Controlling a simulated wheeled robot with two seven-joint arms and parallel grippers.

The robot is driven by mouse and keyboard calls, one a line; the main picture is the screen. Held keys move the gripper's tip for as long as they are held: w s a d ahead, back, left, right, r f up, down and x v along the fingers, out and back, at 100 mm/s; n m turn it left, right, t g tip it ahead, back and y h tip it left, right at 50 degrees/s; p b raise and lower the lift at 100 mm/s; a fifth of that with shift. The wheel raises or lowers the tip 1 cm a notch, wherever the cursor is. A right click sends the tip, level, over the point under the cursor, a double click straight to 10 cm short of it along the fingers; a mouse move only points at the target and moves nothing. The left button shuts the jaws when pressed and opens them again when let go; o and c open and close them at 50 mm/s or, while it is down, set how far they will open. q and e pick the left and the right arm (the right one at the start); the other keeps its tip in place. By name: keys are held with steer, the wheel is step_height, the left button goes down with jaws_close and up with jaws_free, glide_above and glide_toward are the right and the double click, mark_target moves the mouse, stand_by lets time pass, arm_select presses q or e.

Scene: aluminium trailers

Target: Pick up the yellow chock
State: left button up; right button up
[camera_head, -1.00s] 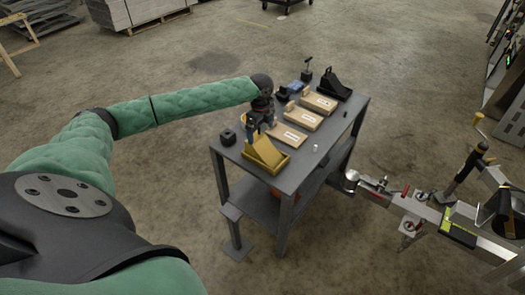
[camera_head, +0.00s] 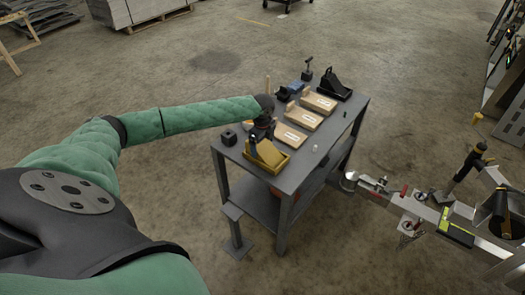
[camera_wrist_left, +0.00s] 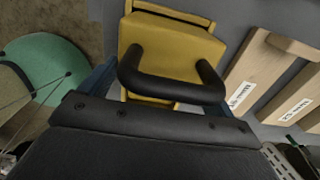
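The yellow chock (camera_head: 270,152) sits in a yellow holder (camera_head: 282,167) at the near end of the grey table. In the left wrist view the chock (camera_wrist_left: 172,42) shows its black loop handle (camera_wrist_left: 170,82) close in front of the gripper. My left gripper (camera_head: 254,144) is over the chock from the far left side. Its blue fingers show in part on either side of the handle, spread apart; the fingertips are mostly hidden. I see no clear grip on the handle. My right gripper is not in view.
The grey table (camera_head: 318,152) also holds wooden boards with labels (camera_head: 291,137), a black chock (camera_head: 334,84) at the far end and a small black block (camera_head: 228,137) at the left corner. A trailer hitch (camera_head: 400,200) stands to the right of the table.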

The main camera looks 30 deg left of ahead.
arm_select(q)
steer(key=c, duration=1)
steer(key=shift+c, duration=0.2)
steer(key=shift+r, duration=0.1)
